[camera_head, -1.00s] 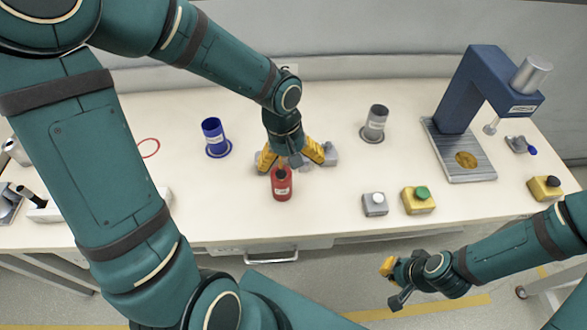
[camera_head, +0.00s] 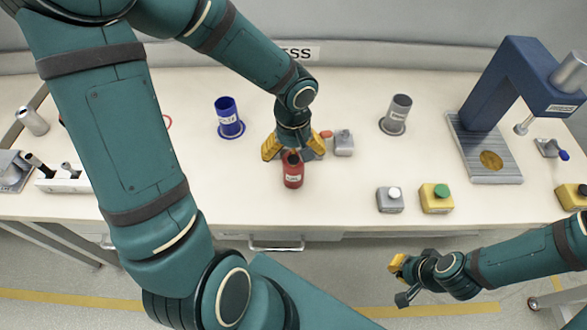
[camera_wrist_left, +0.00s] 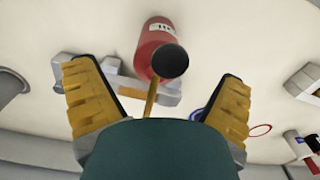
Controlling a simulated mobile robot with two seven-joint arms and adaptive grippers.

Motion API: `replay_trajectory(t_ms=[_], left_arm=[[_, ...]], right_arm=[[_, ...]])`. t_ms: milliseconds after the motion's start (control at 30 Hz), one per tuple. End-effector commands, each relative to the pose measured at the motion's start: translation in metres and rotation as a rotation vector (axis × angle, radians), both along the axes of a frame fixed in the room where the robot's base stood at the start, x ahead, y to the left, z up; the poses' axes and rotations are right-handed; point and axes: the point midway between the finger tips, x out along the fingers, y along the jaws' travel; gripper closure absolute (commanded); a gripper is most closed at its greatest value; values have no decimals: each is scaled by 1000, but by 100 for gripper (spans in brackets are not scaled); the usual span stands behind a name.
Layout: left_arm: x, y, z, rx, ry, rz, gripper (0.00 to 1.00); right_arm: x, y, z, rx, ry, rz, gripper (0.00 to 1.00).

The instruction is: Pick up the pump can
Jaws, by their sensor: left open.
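A red can (camera_head: 292,176) with a dark top and a white label stands upright on the white bench, near its front edge. I take it for the pump can. My left gripper (camera_head: 293,150) is open, with its yellow fingers spread just behind the can's top. In the left wrist view the red can (camera_wrist_left: 153,45) and its round black top lie ahead of and between the fingertips, and neither finger is visibly on it. My right gripper (camera_head: 399,281) hangs in front of the bench, away from the can; its opening is unclear.
A grey fixture (camera_head: 343,143) stands close right of my left gripper. A blue cup (camera_head: 229,118) and a grey cup (camera_head: 396,115) stand further back. Button boxes (camera_head: 437,198) and a blue press (camera_head: 497,90) are to the right. The bench directly left of the can is clear.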

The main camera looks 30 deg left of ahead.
Motion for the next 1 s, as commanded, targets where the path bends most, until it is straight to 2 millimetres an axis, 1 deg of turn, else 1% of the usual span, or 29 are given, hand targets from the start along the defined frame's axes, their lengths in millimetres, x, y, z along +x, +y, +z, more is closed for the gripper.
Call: replay_trajectory(t_ms=[33,100,233,367,567,600,667,700,767,800,833,1000], left_arm=[[0,0,-10,-1,3,-1,4],[1,0,-21,-1,4,-1,4],[2,0,-38,-1,3,-1,4],[2,0,-44,-1,1,-2,4],[2,0,-44,-1,1,-1,4],[2,0,-44,-1,1,-1,11],[2,0,-44,-1,1,-1,32],[2,0,-44,-1,1,-1,46],[2,0,-44,-1,1,-1,67],[2,0,-44,-1,1,-1,81],[2,0,-44,-1,1,-1,85],[2,0,-43,-1,-1,-1,85]], right_arm=[[1,0,-4,0,-2,-1,100],[1,0,-8,0,-3,-1,100],[2,0,-13,-1,-6,-1,100],[3,0,-15,-1,-7,-2,100],[3,0,-14,-1,-8,-2,100],[3,0,-14,-1,-8,-2,100],[3,0,-14,-1,-8,-2,100],[3,0,-14,-1,-8,-2,100],[3,0,-14,-1,-8,-2,100],[3,0,-14,-1,-8,-2,100],[3,0,-14,-1,-8,-2,100],[3,0,-14,-1,-7,-2,100]])
